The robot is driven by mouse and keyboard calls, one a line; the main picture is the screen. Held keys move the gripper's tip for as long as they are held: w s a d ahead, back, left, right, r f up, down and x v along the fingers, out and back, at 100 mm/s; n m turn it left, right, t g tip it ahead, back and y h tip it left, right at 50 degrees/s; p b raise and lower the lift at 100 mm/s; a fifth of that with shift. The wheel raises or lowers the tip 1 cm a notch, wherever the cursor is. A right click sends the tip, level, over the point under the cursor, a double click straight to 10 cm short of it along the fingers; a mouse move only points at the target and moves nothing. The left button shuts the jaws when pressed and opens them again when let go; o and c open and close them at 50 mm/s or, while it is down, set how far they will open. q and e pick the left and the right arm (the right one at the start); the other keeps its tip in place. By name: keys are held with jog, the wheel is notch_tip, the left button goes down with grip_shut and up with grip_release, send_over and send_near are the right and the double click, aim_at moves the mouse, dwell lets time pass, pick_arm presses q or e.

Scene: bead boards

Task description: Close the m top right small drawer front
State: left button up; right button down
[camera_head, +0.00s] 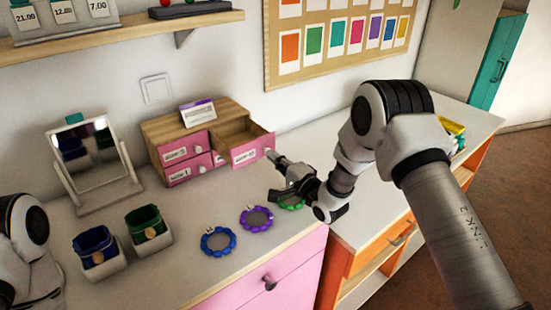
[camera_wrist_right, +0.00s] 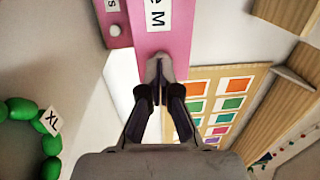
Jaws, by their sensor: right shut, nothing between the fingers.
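The small wooden drawer unit (camera_head: 158,128) stands on the white-topped counter against the wall. Its top right drawer is pulled out, showing its bare wood inside. The pink front of this drawer (camera_head: 243,154) has a white label; in the right wrist view the pink front (camera_wrist_right: 176,40) shows a label ending in "M". My right gripper (camera_head: 272,157) is shut and empty, with its fingertips (camera_wrist_right: 158,66) right at the outer face of that front; I cannot tell whether they touch. The fingertips hide part of the front. My left gripper is out of view; only part of the left arm shows.
Blue (camera_head: 218,241), purple (camera_head: 257,218) and green bead rings (camera_head: 291,202) lie in front of the unit. A sign (camera_head: 198,113) stands on the unit. A shelf (camera_head: 120,38) hangs above.

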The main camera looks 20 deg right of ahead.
aim_at(249, 139)
jog(key=b+x, duration=0.2)
jog(key=x, duration=0.2)
jog(key=f+b+x, duration=0.1)
jog(key=b+x, duration=0.1)
jog(key=x, duration=0.2)
jog(key=b+x, duration=0.2)
jog(key=x, duration=0.3)
jog(key=shift+w+f, duration=0.1)
jog(key=shift+f, duration=0.2)
jog(key=shift+w+r, duration=0.1)
jog(key=shift+r, duration=0.35)
